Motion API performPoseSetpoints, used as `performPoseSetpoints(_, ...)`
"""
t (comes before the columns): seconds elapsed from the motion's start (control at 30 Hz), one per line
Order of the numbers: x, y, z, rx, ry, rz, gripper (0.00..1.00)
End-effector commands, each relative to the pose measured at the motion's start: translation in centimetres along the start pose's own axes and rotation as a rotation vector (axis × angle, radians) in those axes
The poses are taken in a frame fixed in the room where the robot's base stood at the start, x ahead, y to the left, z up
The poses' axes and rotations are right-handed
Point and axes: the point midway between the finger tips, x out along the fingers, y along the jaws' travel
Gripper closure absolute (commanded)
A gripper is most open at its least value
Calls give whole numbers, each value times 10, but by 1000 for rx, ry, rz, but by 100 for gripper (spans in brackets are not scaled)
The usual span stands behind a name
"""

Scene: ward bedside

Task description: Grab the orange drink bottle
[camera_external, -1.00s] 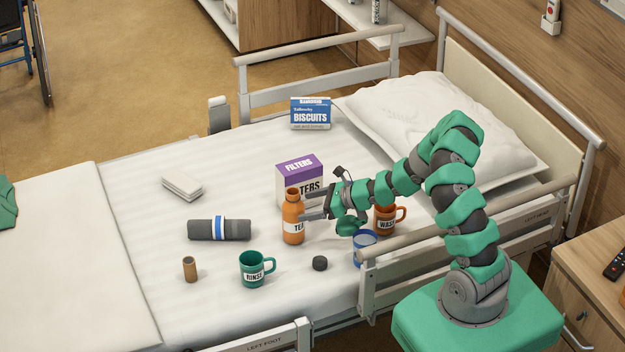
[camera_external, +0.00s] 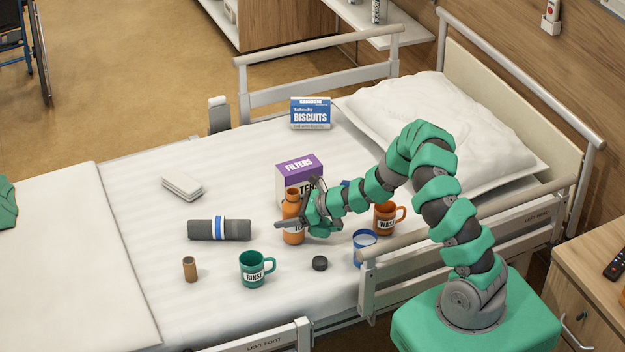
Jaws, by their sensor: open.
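The orange drink bottle (camera_external: 292,208) stands upright on the bed, in front of the purple and white filters box. Its label is partly covered by my gripper. My gripper (camera_external: 291,220) reaches in from the right at the bottle's middle height. Its jaws are open; one finger shows across the front of the bottle, with its tip past the bottle's left side. The other finger is mostly hidden, and I cannot tell whether either finger touches the bottle.
The filters box (camera_external: 299,168) stands just behind the bottle. An orange mug (camera_external: 385,220), a blue cup (camera_external: 364,243), a black lid (camera_external: 320,263) and a green mug (camera_external: 252,270) are nearby. A grey roll (camera_external: 205,230) lies left. The bed rail (camera_external: 465,222) runs below my arm.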

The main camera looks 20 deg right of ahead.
Motion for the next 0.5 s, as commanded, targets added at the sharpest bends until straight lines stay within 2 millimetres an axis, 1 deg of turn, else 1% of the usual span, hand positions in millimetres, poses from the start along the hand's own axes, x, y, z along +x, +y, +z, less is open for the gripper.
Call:
performPoseSetpoints(0.07, 0, 0, 0, 0, 0, 0, 17)
performPoseSetpoints(0.17, 0, 0, 0, 0, 0, 0, 42)
performPoseSetpoints(0.2, 0, 0, 0, 0, 0, 0, 53)
performPoseSetpoints(0.27, 0, 0, 0, -1, 0, 0, 70)
performPoseSetpoints(0.3, 0, 0, 0, -1, 0, 0, 74)
performPoseSetpoints(0.5, 0, 0, 0, -1, 0, 0, 74)
